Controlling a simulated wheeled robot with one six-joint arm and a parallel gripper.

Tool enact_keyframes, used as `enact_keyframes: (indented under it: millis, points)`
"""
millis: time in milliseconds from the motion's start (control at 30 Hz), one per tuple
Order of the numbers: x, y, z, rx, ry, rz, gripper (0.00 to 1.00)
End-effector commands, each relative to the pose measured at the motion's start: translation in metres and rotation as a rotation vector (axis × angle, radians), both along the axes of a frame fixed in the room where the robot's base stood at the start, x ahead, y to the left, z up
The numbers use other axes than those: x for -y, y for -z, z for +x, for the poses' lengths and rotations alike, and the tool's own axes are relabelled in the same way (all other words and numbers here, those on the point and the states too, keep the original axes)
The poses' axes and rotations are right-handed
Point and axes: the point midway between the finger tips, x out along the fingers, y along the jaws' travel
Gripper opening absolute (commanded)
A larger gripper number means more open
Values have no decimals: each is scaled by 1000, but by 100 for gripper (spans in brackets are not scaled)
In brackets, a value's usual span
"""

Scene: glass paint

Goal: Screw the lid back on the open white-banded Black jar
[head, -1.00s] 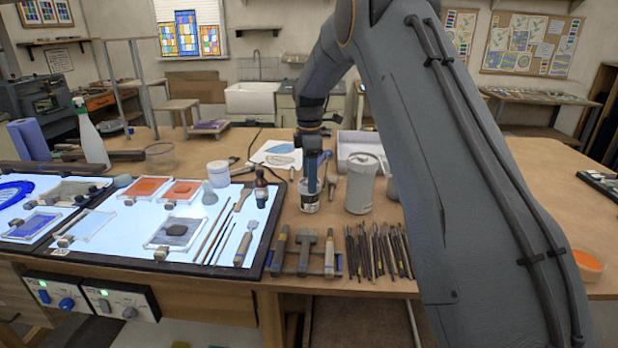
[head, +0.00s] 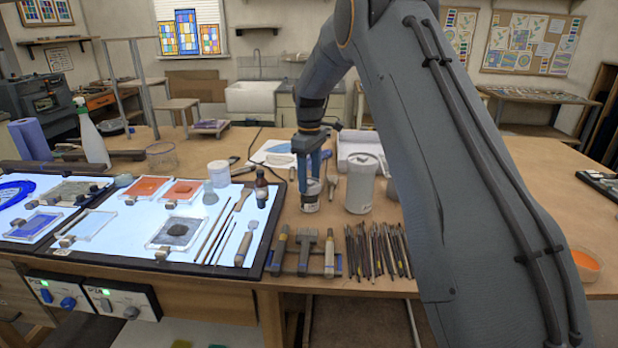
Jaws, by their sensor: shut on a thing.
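The white-banded Black jar (head: 310,203) stands upright on the wooden bench, just right of the light table. My gripper (head: 309,181) points straight down over it, its two blue fingers seen side by side with a gap between them. The fingertips are at the jar's top, shut on what looks like the lid. The lid is small and mostly hidden between the fingers, so I cannot tell how it sits on the rim.
A large grey-white canister (head: 360,186) stands close right of the jar. In front lie a tool rack (head: 307,254) and several dark tools (head: 377,250). The bench at right is mostly clear.

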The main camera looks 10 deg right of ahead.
Motion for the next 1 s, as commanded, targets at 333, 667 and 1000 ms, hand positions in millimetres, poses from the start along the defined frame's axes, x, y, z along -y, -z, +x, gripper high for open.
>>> enact_keyframes:
  millis: [333, 667, 1000]
  points:
    - [0, 1, 0, -1, 80, 0, 33]
    - [0, 1, 0, -1, 264, 0, 33]
    - [0, 2, -1, -2, 544, -1, 33]
